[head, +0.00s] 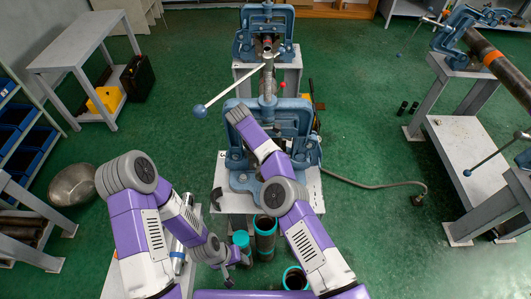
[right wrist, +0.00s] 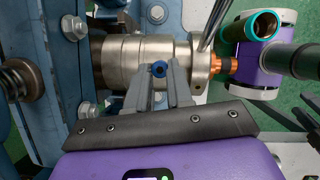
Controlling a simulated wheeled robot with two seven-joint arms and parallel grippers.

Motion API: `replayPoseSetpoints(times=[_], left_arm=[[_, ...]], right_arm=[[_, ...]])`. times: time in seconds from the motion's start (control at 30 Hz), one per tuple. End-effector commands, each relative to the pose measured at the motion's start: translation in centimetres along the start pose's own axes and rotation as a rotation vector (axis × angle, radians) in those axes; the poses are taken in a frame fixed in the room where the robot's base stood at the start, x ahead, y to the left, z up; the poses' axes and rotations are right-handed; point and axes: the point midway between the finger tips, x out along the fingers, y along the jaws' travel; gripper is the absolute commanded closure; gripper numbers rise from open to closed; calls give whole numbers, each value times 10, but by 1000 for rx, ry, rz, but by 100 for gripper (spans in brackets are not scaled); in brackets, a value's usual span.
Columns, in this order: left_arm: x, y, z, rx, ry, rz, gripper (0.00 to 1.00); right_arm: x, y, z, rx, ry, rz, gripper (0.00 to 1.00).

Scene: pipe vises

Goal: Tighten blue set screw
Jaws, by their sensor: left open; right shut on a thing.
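In the right wrist view a small blue set screw (right wrist: 158,69) sits on the side of a steel cylindrical fitting (right wrist: 145,52), which runs across the picture at a blue vise body. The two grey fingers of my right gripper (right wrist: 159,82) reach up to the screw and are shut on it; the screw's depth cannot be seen. In the head view my right arm lies over the near blue vise (head: 240,182), and its gripper and the screw are hidden. My left gripper (head: 230,268) is low left of the vise, open and empty, apart from the fitting.
Teal-ended pipes (head: 264,224) stand in front of the near vise. A long handle with a blue ball (head: 201,111) sticks out left behind it. A second blue vise (head: 266,35) is farther back. A hose (head: 375,183) lies on the green floor at the right.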

Motion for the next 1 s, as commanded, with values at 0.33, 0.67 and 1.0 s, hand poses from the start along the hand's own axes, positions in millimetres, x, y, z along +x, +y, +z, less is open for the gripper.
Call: replayPoseSetpoints(times=[0.33, 0.67, 1.0], left_arm=[[1, 0, 0, 0, 0, 0, 54], [1, 0, 0, 0, 0, 0, 54], [1, 0, 0, 0, 0, 0, 54]], right_arm=[[-1, 0, 2, 18, 3, -1, 100], [1, 0, 2, 17, 2, -6, 59], [1, -1, 2, 16, 1, -10, 54]])
